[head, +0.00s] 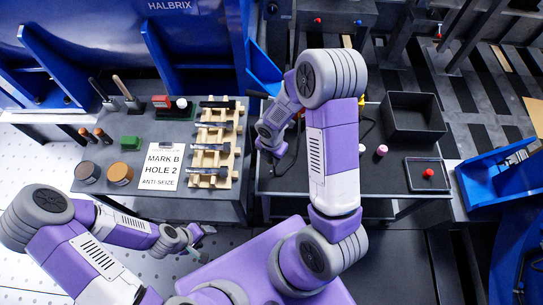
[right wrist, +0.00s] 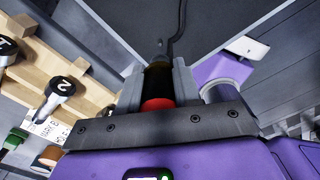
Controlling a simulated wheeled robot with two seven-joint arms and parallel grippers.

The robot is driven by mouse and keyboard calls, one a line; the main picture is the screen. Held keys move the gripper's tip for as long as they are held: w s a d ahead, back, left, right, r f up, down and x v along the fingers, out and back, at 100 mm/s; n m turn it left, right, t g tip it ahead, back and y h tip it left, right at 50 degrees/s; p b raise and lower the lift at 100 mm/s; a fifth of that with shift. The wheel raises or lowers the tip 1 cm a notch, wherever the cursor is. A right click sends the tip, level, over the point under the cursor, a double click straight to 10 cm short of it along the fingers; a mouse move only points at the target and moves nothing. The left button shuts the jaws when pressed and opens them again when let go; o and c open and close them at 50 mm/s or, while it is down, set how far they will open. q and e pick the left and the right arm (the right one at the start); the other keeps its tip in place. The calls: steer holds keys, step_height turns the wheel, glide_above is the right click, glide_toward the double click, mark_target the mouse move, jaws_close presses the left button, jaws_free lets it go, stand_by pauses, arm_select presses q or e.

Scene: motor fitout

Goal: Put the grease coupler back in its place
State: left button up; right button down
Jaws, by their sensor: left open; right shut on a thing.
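The grease coupler shows in the right wrist view as a dark cylinder (right wrist: 158,80) with a red band, and a black hose runs from its far end. My right gripper (right wrist: 157,92) is shut on it; its fingers lie on both sides of the cylinder. In the head view my right gripper (head: 268,143) is at the left edge of the dark cart top (head: 330,180), and the coupler is hard to make out there. My left gripper (head: 203,234) is open and empty, low in front of the bench. I cannot tell which spot is the coupler's place.
Left of the right gripper, a wooden rack (head: 238,148) holds several tools beside a "MARK B HOLE 2" sign (head: 161,167). The cart carries a black bin (head: 411,125), a pink-topped cylinder (head: 381,150) and a flat tray with a red knob (head: 429,173). The cart's front middle looks clear.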

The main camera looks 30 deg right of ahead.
steer(key=b, duration=0.4)
glide_above(272, 171)
steer(key=shift+a+f, duration=0.1)
steer(key=shift+f, duration=2.55)
steer(key=shift+f+b, duration=1.1)
steer(key=shift+f, duration=0.5)
steer(key=c, duration=0.7)
jaws_free()
steer(key=shift+r, duration=0.1)
steer(key=shift+r, duration=0.1)
step_height(272, 171, up, 7)
steer(key=p, duration=0.3)
steer(key=shift+r+p, duration=0.2)
steer(key=shift+p, duration=0.2)
